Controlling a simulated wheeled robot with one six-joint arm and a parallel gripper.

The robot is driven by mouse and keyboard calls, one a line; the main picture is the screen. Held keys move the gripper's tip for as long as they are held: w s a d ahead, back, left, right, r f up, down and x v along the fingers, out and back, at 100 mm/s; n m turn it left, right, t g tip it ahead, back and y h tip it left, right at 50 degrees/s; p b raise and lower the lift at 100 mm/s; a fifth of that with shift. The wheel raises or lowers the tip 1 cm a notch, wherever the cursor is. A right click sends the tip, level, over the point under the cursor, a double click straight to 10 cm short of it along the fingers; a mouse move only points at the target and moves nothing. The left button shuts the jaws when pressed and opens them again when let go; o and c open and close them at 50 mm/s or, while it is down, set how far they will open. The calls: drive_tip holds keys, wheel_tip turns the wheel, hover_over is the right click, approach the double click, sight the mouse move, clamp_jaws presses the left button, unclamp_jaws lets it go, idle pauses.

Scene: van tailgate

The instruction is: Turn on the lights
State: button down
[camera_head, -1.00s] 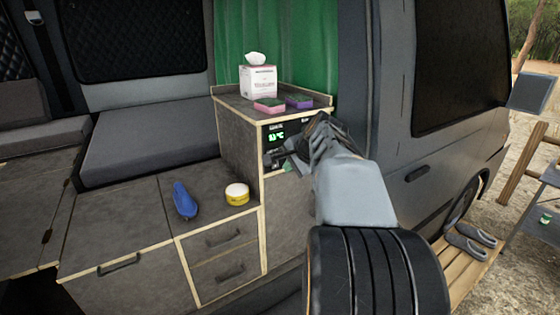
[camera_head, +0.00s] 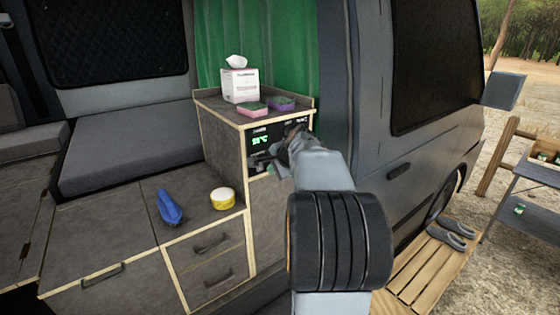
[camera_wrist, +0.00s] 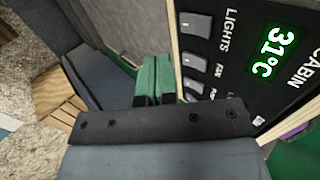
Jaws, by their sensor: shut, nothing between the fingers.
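The black control panel (camera_head: 258,140) is set in the side of the tall cabinet, below its top. In the wrist view the panel (camera_wrist: 262,95) carries a green 31°C readout and the word LIGHTS. A grey rocker switch (camera_wrist: 195,25) sits beside that word, and smaller switches (camera_wrist: 190,84) marked FAN and another label lie below it. Whether the lights switch is on or off I cannot tell. My gripper (camera_wrist: 153,66) has green fingers, shut together and empty, left of the switches in the wrist view. In the head view my gripper (camera_head: 272,160) is at the panel, partly covering it; contact is unclear.
A tissue box (camera_head: 240,84), a pink sponge (camera_head: 252,109) and a purple sponge (camera_head: 282,103) stand on the cabinet top. A blue object (camera_head: 170,207) and a yellow tin (camera_head: 222,198) sit on the lower counter. The van's side (camera_head: 400,180) is close on the right.

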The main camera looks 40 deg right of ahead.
drive_tip(key=shift+w+d+f+p, duration=0.1)
drive_tip(key=shift+w+f+p, duration=0.35)
drive_tip(key=shift+w, duration=0.6)
drive_tip(key=shift+w+f+p, duration=0.3)
drive_tip(key=shift+w+f, duration=0.25)
drive_tip(key=shift+w, duration=0.45)
drive_tip(key=shift+w+d+f+p, duration=0.1)
drive_tip(key=shift+w+f+p, duration=0.35)
drive_tip(key=shift+w, duration=0.6)
